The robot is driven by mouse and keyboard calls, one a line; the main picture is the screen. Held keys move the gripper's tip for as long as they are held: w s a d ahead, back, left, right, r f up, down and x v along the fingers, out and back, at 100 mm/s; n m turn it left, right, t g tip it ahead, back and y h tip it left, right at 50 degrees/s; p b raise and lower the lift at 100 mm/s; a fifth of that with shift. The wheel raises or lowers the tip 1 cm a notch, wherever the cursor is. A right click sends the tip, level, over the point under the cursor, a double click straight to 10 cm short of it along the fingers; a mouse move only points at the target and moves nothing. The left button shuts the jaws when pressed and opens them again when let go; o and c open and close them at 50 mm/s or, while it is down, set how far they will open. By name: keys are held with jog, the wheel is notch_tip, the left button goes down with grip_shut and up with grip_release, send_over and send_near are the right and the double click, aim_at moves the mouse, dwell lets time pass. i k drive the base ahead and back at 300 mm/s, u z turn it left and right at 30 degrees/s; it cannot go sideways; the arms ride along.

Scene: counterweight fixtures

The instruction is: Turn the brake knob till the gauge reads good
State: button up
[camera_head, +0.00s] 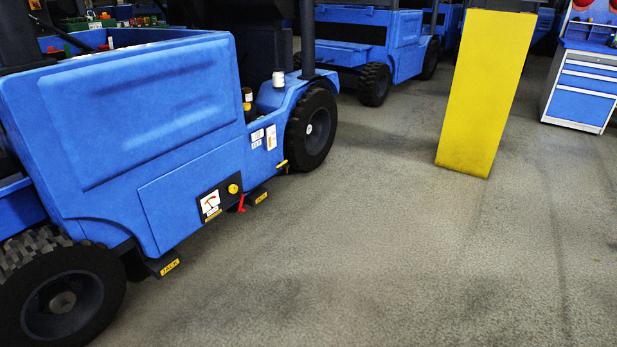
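A small dark panel is set low on the side of a blue forklift-like vehicle (140,110). On the panel is a white gauge (210,203) with a red mark or needle; its reading is too small to tell. A round yellow knob (233,188) sits to the right of the gauge. A red lever-like part (241,204) hangs just below the knob. I cannot tell from the picture which part is the brake knob. My gripper is not in view.
Black wheels (311,129) stand at both ends of the vehicle. Dark steps with yellow labels (170,267) jut out low. A yellow pillar (485,95) and a blue drawer cabinet (580,90) stand to the right. The grey floor (390,250) before the vehicle is clear.

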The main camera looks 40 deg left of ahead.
aim_at(233, 189)
jog(key=u, duration=0.55)
jog(key=i, duration=1.1)
jog(key=u, duration=1.65)
jog(key=i, duration=0.6)
jog(key=u, duration=0.6)
